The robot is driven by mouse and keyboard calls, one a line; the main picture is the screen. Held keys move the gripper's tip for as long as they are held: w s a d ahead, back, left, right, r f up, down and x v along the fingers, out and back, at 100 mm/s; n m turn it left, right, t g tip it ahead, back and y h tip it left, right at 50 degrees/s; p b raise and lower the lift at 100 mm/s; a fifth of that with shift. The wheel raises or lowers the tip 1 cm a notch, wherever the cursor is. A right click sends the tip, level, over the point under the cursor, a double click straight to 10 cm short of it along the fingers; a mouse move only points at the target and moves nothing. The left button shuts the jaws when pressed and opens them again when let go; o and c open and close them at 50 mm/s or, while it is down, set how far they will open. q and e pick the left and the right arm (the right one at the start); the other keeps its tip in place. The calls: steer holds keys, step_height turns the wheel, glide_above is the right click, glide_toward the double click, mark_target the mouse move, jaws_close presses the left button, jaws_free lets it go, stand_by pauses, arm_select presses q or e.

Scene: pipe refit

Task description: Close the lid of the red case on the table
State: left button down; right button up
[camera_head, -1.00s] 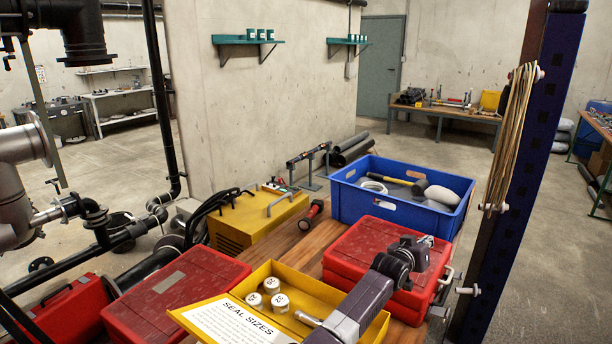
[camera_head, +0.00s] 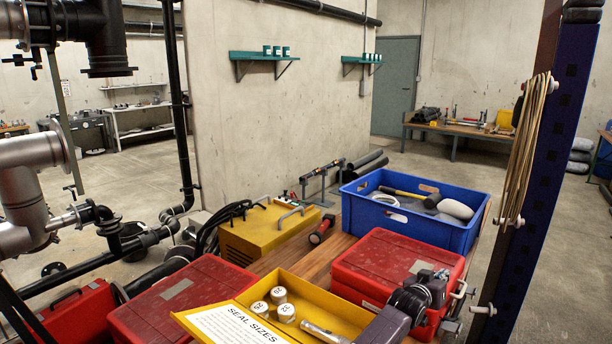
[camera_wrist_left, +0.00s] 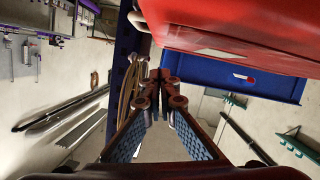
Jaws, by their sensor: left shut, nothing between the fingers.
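The red case (camera_head: 385,255) stands on the table at the right, in front of the blue crate. Its lid lies flat over the body; I cannot tell whether a small gap remains at the seam. My left gripper (camera_head: 442,276) is at the case's right front corner and hides part of it. In the left wrist view my left gripper (camera_wrist_left: 166,82) has its fingertips together with nothing between them. The red case (camera_wrist_left: 235,22) fills the upper right there, apart from the fingertips. My right gripper is not in view.
A blue crate (camera_head: 405,215) with a hammer stands behind the case. A yellow tray (camera_head: 325,310) with white seal pots is left of it, then another red case (camera_head: 190,290). A blue post (camera_head: 545,180) rises at the right. A yellow machine (camera_head: 262,232) stands behind the tray.

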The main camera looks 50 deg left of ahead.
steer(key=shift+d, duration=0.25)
